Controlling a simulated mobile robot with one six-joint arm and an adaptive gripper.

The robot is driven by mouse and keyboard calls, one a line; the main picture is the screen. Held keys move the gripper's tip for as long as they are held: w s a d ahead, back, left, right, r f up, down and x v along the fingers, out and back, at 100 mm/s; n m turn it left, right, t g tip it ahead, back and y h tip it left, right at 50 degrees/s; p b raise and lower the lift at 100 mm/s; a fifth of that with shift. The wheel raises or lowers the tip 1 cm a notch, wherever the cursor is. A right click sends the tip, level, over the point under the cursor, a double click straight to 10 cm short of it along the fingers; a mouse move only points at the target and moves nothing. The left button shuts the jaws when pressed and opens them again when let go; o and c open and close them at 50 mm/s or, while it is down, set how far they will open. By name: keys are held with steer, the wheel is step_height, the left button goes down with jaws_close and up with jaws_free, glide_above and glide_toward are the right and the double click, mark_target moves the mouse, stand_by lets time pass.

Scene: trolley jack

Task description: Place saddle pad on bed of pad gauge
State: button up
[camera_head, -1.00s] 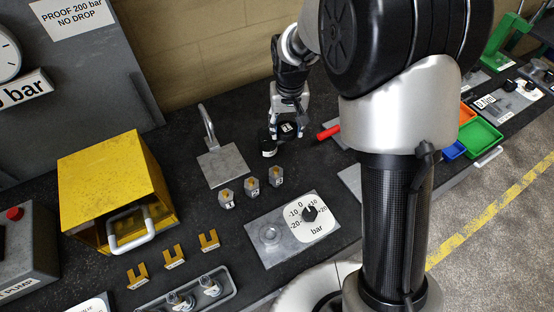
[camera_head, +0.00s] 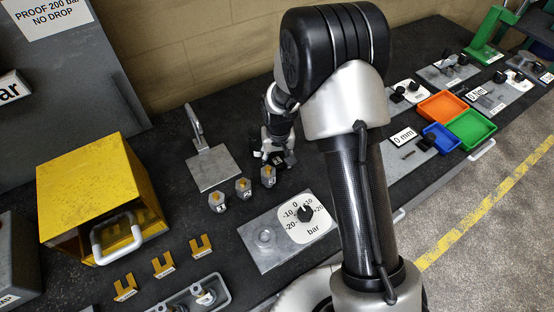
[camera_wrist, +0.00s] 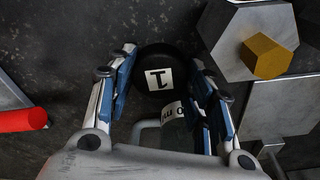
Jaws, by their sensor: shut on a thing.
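My gripper (camera_head: 277,158) hangs over the bench behind the small hex blocks. In the wrist view my gripper (camera_wrist: 163,72) has its two blue-lined fingers on either side of a round black pad (camera_wrist: 155,72) with a white label "1", and is shut on it. A second white label shows just below the pad, partly hidden by the right finger. In the head view the pad is hardly distinguishable from the dark fingers. A plate marked "0 mm" (camera_head: 402,137), possibly the pad gauge, lies right of my arm; I cannot confirm which gauge it is.
Hex blocks (camera_head: 243,187) stand near my gripper. A grey plate with an upright handle (camera_head: 214,168) is to the left, a bar gauge (camera_head: 268,237) in front. Orange (camera_head: 442,107), blue (camera_head: 438,131) and green (camera_head: 470,127) trays lie right. A red handle (camera_wrist: 18,120) shows in the wrist view.

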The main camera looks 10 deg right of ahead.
steer(key=shift+r, duration=0.1)
steer(key=o, duration=0.7)
steer(key=shift+f, duration=0.2)
steer(key=o, duration=0.5)
steer(key=shift+c, duration=0.2)
steer(key=shift+r, duration=0.1)
